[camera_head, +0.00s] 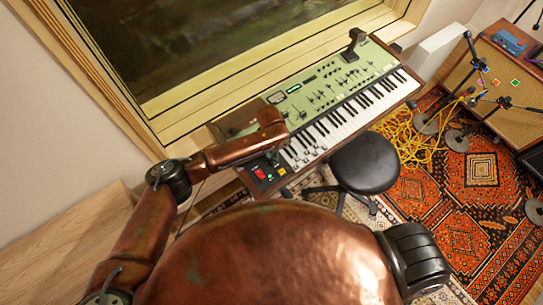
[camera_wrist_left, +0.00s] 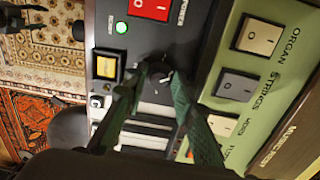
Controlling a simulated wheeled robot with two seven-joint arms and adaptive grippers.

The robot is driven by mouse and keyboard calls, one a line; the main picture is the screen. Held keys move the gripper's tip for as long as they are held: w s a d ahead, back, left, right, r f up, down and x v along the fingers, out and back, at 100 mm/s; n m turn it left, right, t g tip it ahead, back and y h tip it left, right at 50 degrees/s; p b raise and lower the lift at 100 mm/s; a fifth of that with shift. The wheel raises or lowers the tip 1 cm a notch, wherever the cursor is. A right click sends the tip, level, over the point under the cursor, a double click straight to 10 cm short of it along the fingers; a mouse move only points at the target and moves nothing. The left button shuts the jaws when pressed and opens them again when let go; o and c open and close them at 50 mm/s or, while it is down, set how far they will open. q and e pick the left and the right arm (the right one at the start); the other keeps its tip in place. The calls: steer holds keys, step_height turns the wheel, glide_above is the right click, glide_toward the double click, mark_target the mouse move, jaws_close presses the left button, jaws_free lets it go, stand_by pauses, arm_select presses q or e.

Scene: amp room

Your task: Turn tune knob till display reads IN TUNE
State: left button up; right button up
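A black round knob (camera_wrist_left: 163,66) with a white mark sits on the dark control panel in the left wrist view. No label for it is readable. My left gripper (camera_wrist_left: 160,76) has its two green fingers on either side of this knob, tips close to it; whether they touch it is unclear. In the head view my left gripper (camera_head: 272,152) is over the left end of the green keyboard (camera_head: 330,98), its fingertips hard to make out. A small dark display (camera_head: 301,77) is on the keyboard's upper panel, its text too small to read. My right gripper is out of view.
Near the knob are a red rocker switch (camera_wrist_left: 150,8), a lit green lamp (camera_wrist_left: 121,27), a yellow-lit button (camera_wrist_left: 106,67) and a cream ORGAN switch (camera_wrist_left: 259,36). A black stool (camera_head: 366,163) stands before the keys. Yellow cables (camera_head: 412,137) lie on the rug to the right.

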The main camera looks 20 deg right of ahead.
arm_select(q)
step_height(320, 180, up, 12)
steer(key=shift+w, duration=0.2)
stand_by(0.5)
steer(key=shift+s+f, duration=0.1)
steer(key=shift+s, duration=0.05)
stand_by(0.4)
